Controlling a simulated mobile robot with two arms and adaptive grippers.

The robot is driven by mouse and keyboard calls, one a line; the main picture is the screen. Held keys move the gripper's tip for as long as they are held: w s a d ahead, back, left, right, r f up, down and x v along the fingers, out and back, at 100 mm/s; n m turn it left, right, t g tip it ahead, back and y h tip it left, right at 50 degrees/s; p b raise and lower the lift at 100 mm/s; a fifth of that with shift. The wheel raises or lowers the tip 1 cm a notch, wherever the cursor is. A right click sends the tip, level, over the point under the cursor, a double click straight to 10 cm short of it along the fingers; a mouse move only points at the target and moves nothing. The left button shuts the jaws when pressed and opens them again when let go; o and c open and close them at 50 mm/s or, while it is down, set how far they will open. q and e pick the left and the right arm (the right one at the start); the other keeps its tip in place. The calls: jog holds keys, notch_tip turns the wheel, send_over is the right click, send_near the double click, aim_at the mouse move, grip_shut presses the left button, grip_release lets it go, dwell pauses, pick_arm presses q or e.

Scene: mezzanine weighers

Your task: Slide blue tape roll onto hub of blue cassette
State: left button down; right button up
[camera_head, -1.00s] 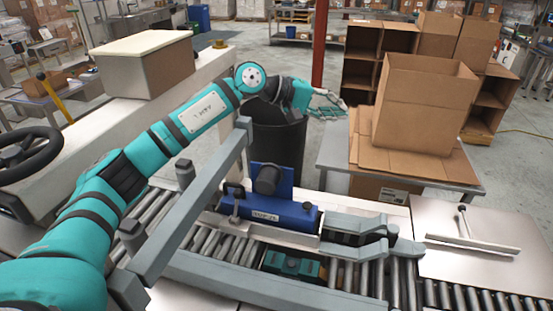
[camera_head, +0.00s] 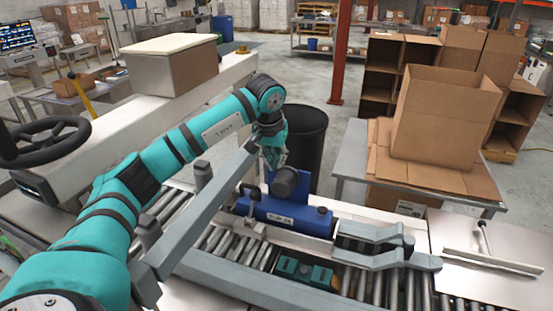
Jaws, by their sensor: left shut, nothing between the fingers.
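The blue cassette (camera_head: 285,217) sits in the middle of the roller conveyor machine. Its upright blue back plate carries a dark round hub (camera_head: 285,182). My left gripper (camera_head: 273,160) points down just above and behind the hub, partly overlapping the back plate in view. It looks shut and empty, and I cannot tell if it touches the plate. I cannot make out a separate blue tape roll. My right gripper is not in view.
A grey frame bar (camera_head: 205,215) runs diagonally left of the cassette. A grey forked guide (camera_head: 385,248) stands to its right. A black bin (camera_head: 304,135) is behind. A table with an open carton (camera_head: 440,118) stands at right.

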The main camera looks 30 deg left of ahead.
aim_at(282, 179)
pick_arm(q)
jog(key=shift+w+r+b+x, duration=0.1)
jog(key=shift+w+b+x, duration=0.2)
jog(key=shift+b+x, duration=0.7)
jog(key=shift+w+r+b+x, duration=0.1)
jog(key=shift+w+b+x, duration=0.2)
jog(key=shift+x, duration=1.3)
jog(key=shift+w+r+b+x, duration=0.1)
jog(key=shift+w+b+x, duration=0.35)
jog(key=shift+x, duration=0.85)
jog(key=shift+s+a, duration=0.1)
jog(key=shift+a, duration=0.1)
jog(key=shift+s+r, duration=0.3)
jog(key=s+r, duration=0.1)
jog(key=s+d+r+p, duration=0.1)
jog(key=s, duration=0.1)
jog(key=shift+s+r+p, duration=0.15)
jog(key=shift+s+p, duration=0.05)
jog(key=shift+p, duration=0.1)
